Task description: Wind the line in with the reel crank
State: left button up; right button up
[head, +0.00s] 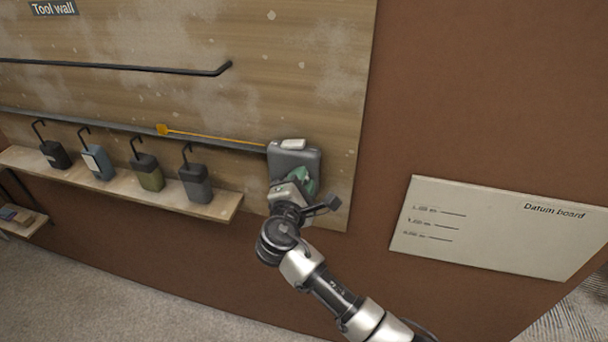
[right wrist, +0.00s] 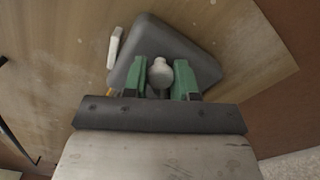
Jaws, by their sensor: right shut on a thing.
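The reel (head: 284,160) is a grey box on the wooden tool wall, with a pale block on its top edge. It also shows in the right wrist view (right wrist: 150,35). An orange line (head: 215,137) runs left from it to an orange tab (head: 162,130). My right gripper (head: 302,182) is at the front of the reel. In the right wrist view its green fingers are shut on the round grey crank knob (right wrist: 160,73). The rest of the crank is hidden. My left gripper is in neither view.
A shelf (head: 222,209) left of the reel holds several small containers (head: 196,183) with hooks. A dark rail (head: 130,68) runs above. The Datum board (head: 490,228) is on the brown wall to the right. The wall between it and the reel is clear.

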jog(key=shift+a+r+n+p, duration=0.1)
jog(key=shift+a+n+p, duration=0.05)
jog(key=shift+n+p, duration=0.3)
dwell(0.3)
jog(key=o, duration=0.9)
jog(key=shift+a, duration=0.1)
jog(key=shift+o, duration=0.2)
jog(key=b+v, duration=0.3)
jog(key=v, duration=0.7)
jog(key=shift+s+b, duration=0.3)
jog(key=shift+s, duration=0.05)
